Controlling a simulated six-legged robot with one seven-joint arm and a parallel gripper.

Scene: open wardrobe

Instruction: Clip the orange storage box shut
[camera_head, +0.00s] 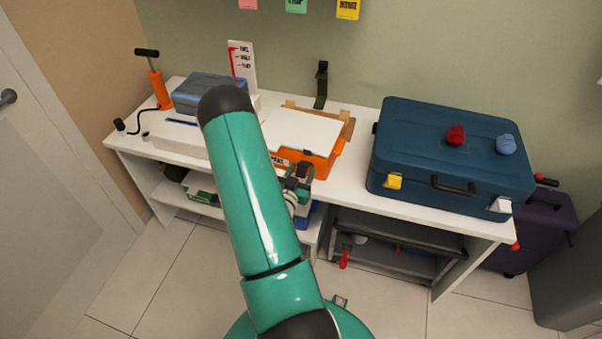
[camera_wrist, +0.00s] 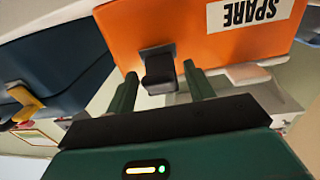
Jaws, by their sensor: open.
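The orange storage box (camera_head: 321,167) stands on the white bench with a white top (camera_head: 303,131). In the wrist view the box (camera_wrist: 205,35) appears upside down, with a SPARE label (camera_wrist: 245,11) on its front. A black clip (camera_wrist: 158,68) sticks out from the box edge. My gripper (camera_head: 299,172) is at the front of the box. In the wrist view my open gripper (camera_wrist: 160,74) has one finger on each side of the clip, with visible gaps. I cannot tell whether the clip is latched or whether a finger touches the box.
A blue suitcase (camera_head: 447,155) stands close on the right, with a red ball (camera_head: 456,135) and a blue ball (camera_head: 505,145) on top. On the left are a blue container (camera_head: 205,92) and an orange pump (camera_head: 159,88). The floor in front is clear.

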